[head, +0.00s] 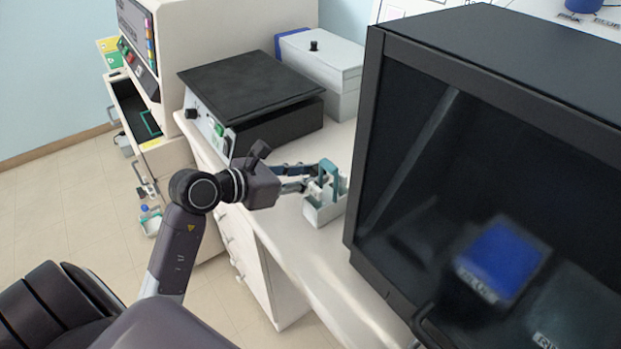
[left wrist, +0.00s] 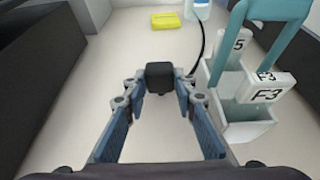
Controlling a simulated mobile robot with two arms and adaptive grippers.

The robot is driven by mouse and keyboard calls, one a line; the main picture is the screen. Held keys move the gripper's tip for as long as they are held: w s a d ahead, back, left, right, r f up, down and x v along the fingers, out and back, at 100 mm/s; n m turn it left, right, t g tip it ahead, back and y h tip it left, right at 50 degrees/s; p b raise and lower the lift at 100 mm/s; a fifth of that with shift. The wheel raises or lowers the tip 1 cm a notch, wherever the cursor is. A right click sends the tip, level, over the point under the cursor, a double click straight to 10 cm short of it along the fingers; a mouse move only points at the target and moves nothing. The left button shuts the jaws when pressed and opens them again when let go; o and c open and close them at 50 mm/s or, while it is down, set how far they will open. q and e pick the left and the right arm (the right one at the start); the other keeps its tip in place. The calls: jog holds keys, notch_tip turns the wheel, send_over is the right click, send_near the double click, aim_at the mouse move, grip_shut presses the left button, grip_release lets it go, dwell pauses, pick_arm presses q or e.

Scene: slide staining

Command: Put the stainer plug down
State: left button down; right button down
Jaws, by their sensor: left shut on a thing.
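My left gripper (head: 304,184) reaches over the white bench from the left in the head view. In the left wrist view its fingers (left wrist: 160,92) are shut on the black stainer plug (left wrist: 160,76), held at the fingertips. A thin black cable (left wrist: 200,45) runs behind the plug toward the back. In the head view the plug cannot be made out beside the fingers. My right gripper is in neither view.
A white container (head: 325,214) with a teal handle (left wrist: 232,45) stands close right of the fingers. A black-topped device (head: 250,85) and a large dark cabinet (head: 400,130) flank the bench. A yellow block (left wrist: 166,20) lies farther back.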

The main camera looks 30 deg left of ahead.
pick_arm(q)
jog(key=shift+f, duration=0.5)
jog(key=shift+f, duration=0.1)
jog(key=c, duration=1.8)
grip_release()
jog(key=shift+c, duration=0.2)
